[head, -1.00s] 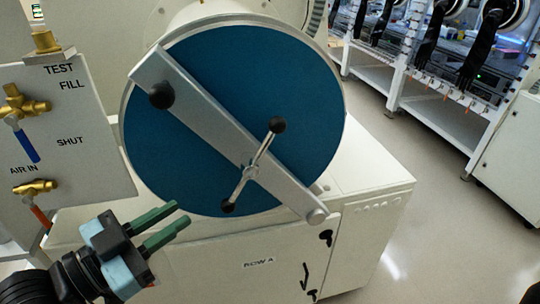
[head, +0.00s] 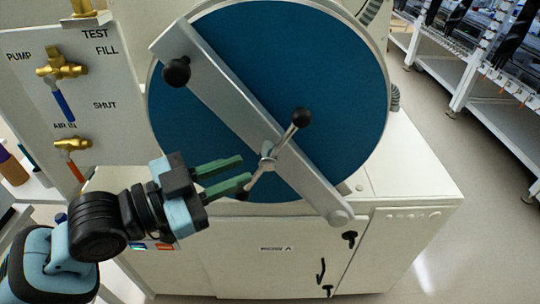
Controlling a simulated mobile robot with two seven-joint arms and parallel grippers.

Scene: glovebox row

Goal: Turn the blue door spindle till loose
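The round blue door (head: 220,130) carries a diagonal grey clamp bar (head: 225,95). The spindle (head: 268,155) sits on the bar, with a thin silver cross handle and black ball ends. Its upper ball (head: 302,117) points up and right. My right gripper is not in view.
A valve panel (head: 100,120) with brass valves and blue and red levers stands at the left. A black knob (head: 176,72) sticks out of the bar's upper end. A white cabinet (head: 230,255) is below the door. Open floor (head: 430,230) lies at the right.

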